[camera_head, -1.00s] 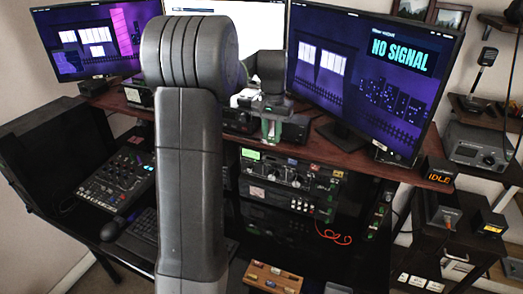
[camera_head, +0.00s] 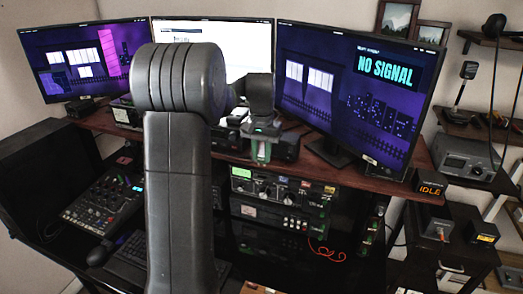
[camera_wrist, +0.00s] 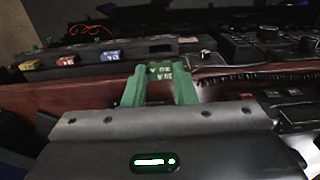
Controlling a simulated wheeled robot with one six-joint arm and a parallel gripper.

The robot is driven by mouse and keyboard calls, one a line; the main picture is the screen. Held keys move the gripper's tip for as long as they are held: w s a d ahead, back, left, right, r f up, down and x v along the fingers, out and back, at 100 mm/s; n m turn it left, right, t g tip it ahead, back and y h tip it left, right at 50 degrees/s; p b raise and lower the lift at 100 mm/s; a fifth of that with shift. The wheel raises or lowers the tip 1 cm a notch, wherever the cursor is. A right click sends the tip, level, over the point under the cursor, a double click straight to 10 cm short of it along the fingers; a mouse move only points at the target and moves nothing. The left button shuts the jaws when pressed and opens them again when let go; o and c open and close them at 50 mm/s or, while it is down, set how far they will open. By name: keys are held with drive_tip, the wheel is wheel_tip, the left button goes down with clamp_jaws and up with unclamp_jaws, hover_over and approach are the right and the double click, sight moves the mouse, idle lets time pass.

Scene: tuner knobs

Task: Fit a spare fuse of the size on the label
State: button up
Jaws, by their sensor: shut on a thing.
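My gripper (camera_head: 262,150) is over the desk edge, in front of the middle monitor. In the wrist view its green fingers (camera_wrist: 158,86) are shut on a small green fuse (camera_wrist: 159,69). The fuse carries pale marking that looks like "30 A". Beyond it in that view, blue (camera_wrist: 112,56), red (camera_wrist: 67,61) and yellow (camera_wrist: 29,65) pieces with small print sit along a dark unit. The held fuse is apart from them in the picture. I cannot make out a fuse socket or a size label for certain.
Radio units (camera_head: 283,188) stand below the wooden desk edge (camera_head: 385,184), with a red cord (camera_head: 325,252) hanging in front. A mixer (camera_head: 103,205) is at left. An "IDLE" display (camera_head: 430,189) and dark boxes are at right. Monitors stand behind my arm.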

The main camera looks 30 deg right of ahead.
sight(261, 162)
drive_tip(key=shift+f+b, duration=0.7)
drive_tip(key=shift+f, duration=1)
drive_tip(key=shift+f, duration=1.45)
idle(0.9)
drive_tip(key=o, duration=1)
drive_tip(key=shift+r, duration=0.15)
wheel_tip(261, 162, up, 14)
drive_tip(key=shift+f+b, duration=0.2)
drive_tip(key=shift+b, duration=0.55)
drive_tip(key=shift+f, duration=0.15)
wheel_tip(261, 162, down, 14)
drive_tip(key=shift+r+p, duration=0.25)
drive_tip(key=shift+p, duration=0.5)
drive_tip(key=shift+r, duration=0.25)
